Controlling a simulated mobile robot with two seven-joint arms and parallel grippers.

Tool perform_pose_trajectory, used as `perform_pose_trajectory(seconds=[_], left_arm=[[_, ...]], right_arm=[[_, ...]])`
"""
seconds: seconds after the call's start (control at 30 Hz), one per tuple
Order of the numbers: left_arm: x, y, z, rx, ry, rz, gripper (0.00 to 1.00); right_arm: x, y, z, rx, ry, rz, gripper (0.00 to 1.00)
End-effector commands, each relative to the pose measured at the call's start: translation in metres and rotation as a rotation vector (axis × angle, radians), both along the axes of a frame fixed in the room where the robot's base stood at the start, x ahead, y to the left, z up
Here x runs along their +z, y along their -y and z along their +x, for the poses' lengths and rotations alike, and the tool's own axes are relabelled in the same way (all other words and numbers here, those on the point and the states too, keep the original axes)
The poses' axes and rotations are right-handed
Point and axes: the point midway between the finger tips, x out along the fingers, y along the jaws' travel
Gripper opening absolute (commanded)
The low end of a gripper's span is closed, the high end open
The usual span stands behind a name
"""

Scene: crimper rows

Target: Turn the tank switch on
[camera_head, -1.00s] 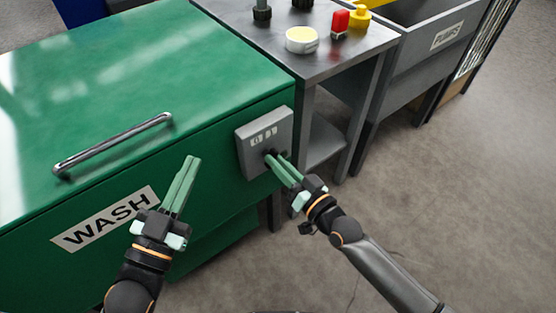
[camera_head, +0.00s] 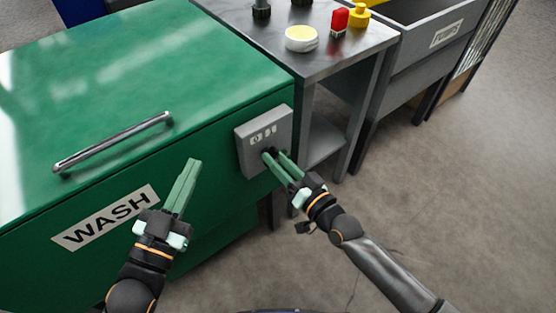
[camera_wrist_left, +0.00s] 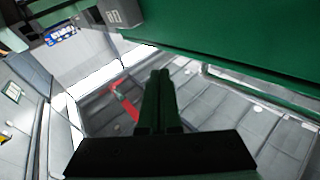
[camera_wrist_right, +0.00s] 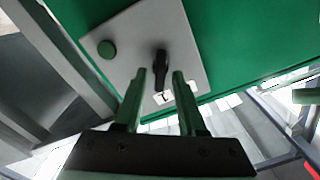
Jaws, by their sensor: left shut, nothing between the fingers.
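The tank switch is a black knob (camera_wrist_right: 161,66) on a grey control box (camera_head: 252,158) on the front of the green wash tank (camera_head: 90,90). In the right wrist view the box face (camera_wrist_right: 140,30) also carries a green button (camera_wrist_right: 106,49). My right gripper (camera_head: 276,155) is at the box with its fingers spread. In the right wrist view the knob shows between the two fingertips, with gaps on both sides. My left gripper (camera_head: 193,162) is shut and empty in front of the tank, left of the box.
The tank has a metal handle (camera_head: 113,143) and a WASH label (camera_head: 105,218). A grey table (camera_head: 340,68) right of it holds a yellow-topped white round thing (camera_head: 301,38), a red block (camera_head: 340,17) and a yellow item (camera_head: 360,14). Open floor lies at right.

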Motion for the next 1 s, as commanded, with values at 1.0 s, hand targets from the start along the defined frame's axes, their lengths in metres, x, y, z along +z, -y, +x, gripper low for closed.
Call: perform_pose_trajectory(seconds=[1.0], left_arm=[[-0.109,-0.004,-0.015,0.046,-0.451,0.0,0.0]], right_arm=[[0.0,0.068,-0.095,0.001,-0.001,-0.003,0.46]])
